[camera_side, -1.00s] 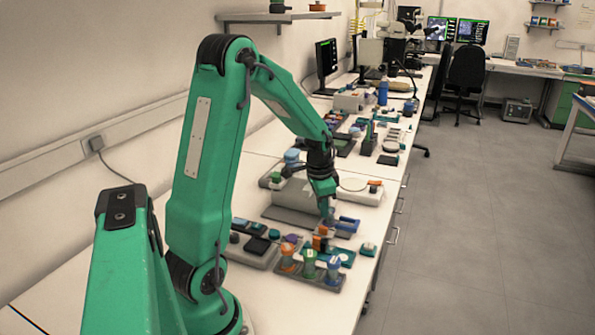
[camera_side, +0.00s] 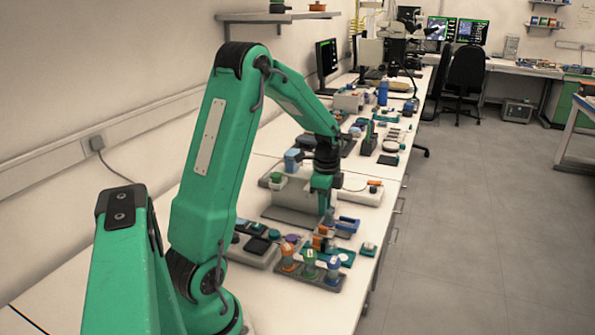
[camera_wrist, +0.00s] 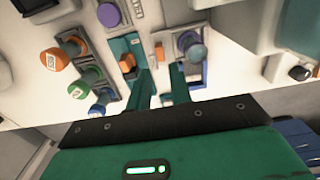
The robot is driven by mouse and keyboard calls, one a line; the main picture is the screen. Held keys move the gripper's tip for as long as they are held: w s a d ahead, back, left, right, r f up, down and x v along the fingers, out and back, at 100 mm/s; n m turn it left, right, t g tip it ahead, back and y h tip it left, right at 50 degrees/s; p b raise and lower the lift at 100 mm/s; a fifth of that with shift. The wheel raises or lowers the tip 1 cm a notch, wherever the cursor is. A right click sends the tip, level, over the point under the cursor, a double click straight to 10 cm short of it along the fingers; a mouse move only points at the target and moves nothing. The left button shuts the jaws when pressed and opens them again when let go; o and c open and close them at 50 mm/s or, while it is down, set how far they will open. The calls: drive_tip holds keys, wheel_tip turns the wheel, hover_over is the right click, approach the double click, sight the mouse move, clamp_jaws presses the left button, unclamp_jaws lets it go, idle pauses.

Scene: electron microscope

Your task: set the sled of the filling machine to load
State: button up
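My gripper (camera_side: 324,207) points down over the bench, in front of a grey machine body (camera_side: 290,194) with a blue part (camera_side: 292,160) on top. In the wrist view my gripper (camera_wrist: 161,72) shows two green fingers with a gap between them; nothing is clearly held. A blue frame-like piece (camera_side: 347,224) lies just right of my fingertips. In the wrist view the blue frame (camera_wrist: 204,72) is right of the fingers, with a greyish-purple round knob (camera_wrist: 189,43) by it. I cannot tell which part is the sled, or whether a finger touches anything.
A grey rack (camera_side: 325,284) with orange, green and blue capped pieces stands nearer the base. A green tray (camera_side: 345,256) and a grey box with dark pads (camera_side: 250,248) lie close by. A white unit (camera_side: 362,194) sits behind my gripper. Free bench is at the front.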

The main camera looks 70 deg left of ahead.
sight(323, 227)
drive_tip(key=shift+f, duration=3.6)
clamp_jaws()
